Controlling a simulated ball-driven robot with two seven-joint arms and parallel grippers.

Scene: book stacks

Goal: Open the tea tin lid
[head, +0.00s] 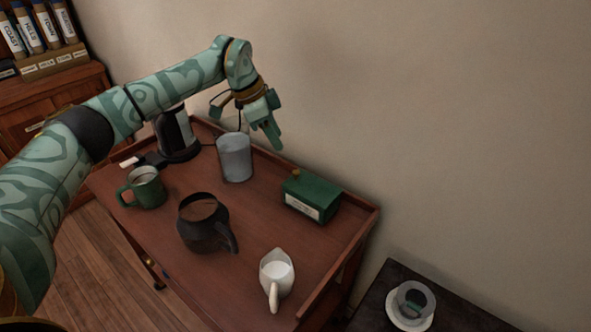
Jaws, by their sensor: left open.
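The tea tin (311,199) is a green box with a pale label on its front and a small brown knob on its lid. It stands at the right back of the wooden cart, and its lid looks closed. My left gripper (259,127) is open, pointing down above the back of the cart. It is up and to the left of the tin, apart from it, near a grey translucent cylinder. Nothing shows between its fingers. My right gripper is not in view.
The cart (166,229) has raised edges. It also holds a grey cylinder (235,160), a dark machine (175,136), a green mug (146,188), a dark pot (203,232) and a milk jug (276,275). A wall stands behind. A cup on a saucer (411,306) sits lower right.

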